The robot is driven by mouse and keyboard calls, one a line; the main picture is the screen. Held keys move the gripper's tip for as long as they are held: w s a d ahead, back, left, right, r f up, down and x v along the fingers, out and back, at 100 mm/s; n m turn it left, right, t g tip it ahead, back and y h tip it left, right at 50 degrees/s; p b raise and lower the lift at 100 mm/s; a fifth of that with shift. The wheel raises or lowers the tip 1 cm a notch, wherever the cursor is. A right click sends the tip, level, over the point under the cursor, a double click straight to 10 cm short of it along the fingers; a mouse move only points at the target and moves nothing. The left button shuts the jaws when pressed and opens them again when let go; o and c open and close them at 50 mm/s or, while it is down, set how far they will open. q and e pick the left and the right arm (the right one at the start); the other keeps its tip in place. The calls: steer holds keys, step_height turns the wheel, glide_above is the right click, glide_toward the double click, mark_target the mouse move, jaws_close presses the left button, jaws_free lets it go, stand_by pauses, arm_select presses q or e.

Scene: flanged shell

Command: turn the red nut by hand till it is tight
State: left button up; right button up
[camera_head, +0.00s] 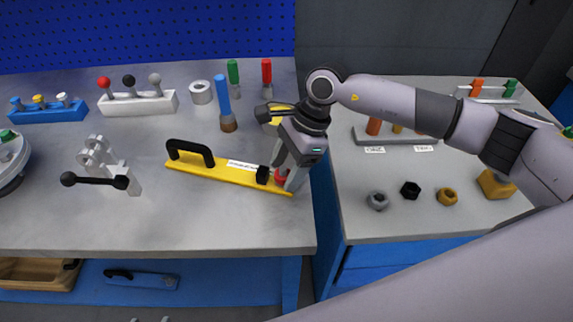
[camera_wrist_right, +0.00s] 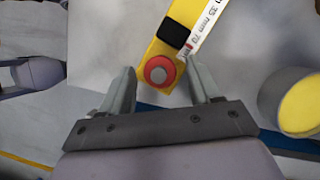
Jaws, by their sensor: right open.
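The red nut (camera_head: 281,177) is at the right end of a yellow bar (camera_head: 222,174) lying on the grey bench. In the right wrist view the red nut (camera_wrist_right: 153,64) is a round red ring around a grey centre, on the yellow bar (camera_wrist_right: 180,14). My right gripper (camera_head: 284,178) points down over that end. In the wrist view its open fingers (camera_wrist_right: 160,78) stand on either side of the nut, with gaps visible between. The head view hides part of the nut behind the fingers. My left gripper is not in view.
The bar has a black handle (camera_head: 190,152) and a black block (camera_head: 262,174) beside the nut. A yellow-topped cylinder (camera_wrist_right: 299,104) stands close to the right finger. A toggle clamp (camera_head: 103,172) is at left. The bench's front edge (camera_head: 180,251) is near; a gap separates the right bench.

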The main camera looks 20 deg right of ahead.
steer(key=c, duration=1.1)
steer(key=shift+o, duration=0.2)
steer(key=shift+f+m+t+b, duration=0.1)
steer(key=shift+m+t+b, duration=0.2)
steer(key=shift+m+b, duration=0.35)
steer(key=shift+m+t+b, duration=0.4)
steer(key=shift+m+b, duration=0.05)
steer(key=shift+m, duration=0.7)
steer(key=o, duration=1.1)
steer(key=shift+s, duration=0.1)
steer(key=shift+c, duration=0.2)
steer(key=shift+r, duration=0.2)
steer(key=v, duration=0.7)
steer(key=shift+b, duration=0.35)
